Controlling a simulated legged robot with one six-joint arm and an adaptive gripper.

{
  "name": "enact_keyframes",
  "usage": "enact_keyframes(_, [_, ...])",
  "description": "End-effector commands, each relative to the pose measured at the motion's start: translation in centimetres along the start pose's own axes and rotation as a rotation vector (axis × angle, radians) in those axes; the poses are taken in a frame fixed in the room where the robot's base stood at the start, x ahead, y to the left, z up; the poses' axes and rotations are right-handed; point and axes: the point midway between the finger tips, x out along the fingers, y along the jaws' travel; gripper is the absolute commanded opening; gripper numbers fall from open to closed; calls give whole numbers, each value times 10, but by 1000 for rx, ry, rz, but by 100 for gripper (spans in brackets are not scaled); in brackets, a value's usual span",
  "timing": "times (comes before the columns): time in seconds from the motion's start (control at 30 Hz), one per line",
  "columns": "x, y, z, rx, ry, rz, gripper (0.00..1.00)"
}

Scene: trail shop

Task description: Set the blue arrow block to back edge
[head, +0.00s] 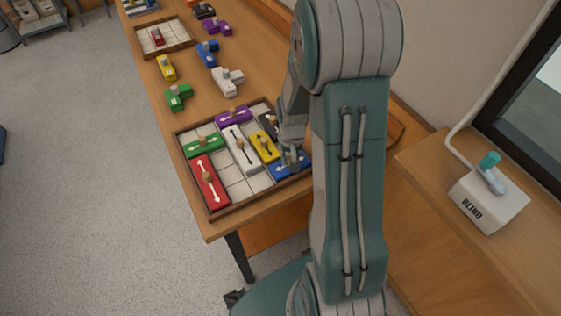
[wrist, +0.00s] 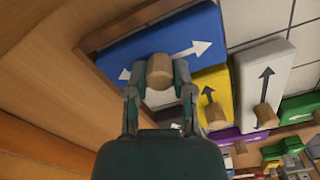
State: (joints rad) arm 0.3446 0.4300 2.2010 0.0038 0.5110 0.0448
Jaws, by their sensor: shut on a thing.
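The blue arrow block (head: 283,170) lies in the framed tray (head: 240,203), at its right-hand corner in the head view. It has a white double arrow and a round wooden knob. My gripper (head: 291,158) reaches down over the block. In the wrist view the two fingers of my gripper (wrist: 159,82) are shut on the wooden knob of the blue block (wrist: 160,35). The block lies along the tray's wooden rim (wrist: 90,40) there. In the head view my arm hides part of the tray's right side.
The yellow block (head: 264,147) is beside the blue one, then the white (head: 243,155). Red (head: 208,185), green (head: 204,146), purple (head: 233,116) and dark blocks (head: 268,125) share the tray. Bare tiles show between red and white. A BLIND switch box (head: 488,198) stands right.

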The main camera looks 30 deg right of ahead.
Motion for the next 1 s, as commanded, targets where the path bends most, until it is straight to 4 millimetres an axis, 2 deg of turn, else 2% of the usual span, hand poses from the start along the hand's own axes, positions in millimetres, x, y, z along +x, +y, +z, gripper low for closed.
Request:
enact_keyframes(0.23, [1, 4, 0, 1, -3, 2, 0])
enact_keyframes(0.27, [1, 4, 0, 1, -3, 1, 36])
enact_keyframes(0.3, [1, 4, 0, 1, -3, 1, 54])
enact_keyframes(0.33, [1, 4, 0, 1, -3, 1, 66])
enact_keyframes(0.77, [-3, 2, 0, 0, 2, 2, 66])
enact_keyframes(0.87, [-14, 2, -1, 0, 4, 2, 66])
enact_keyframes(1.0, [-42, 3, -2, 1, 6, 1, 66])
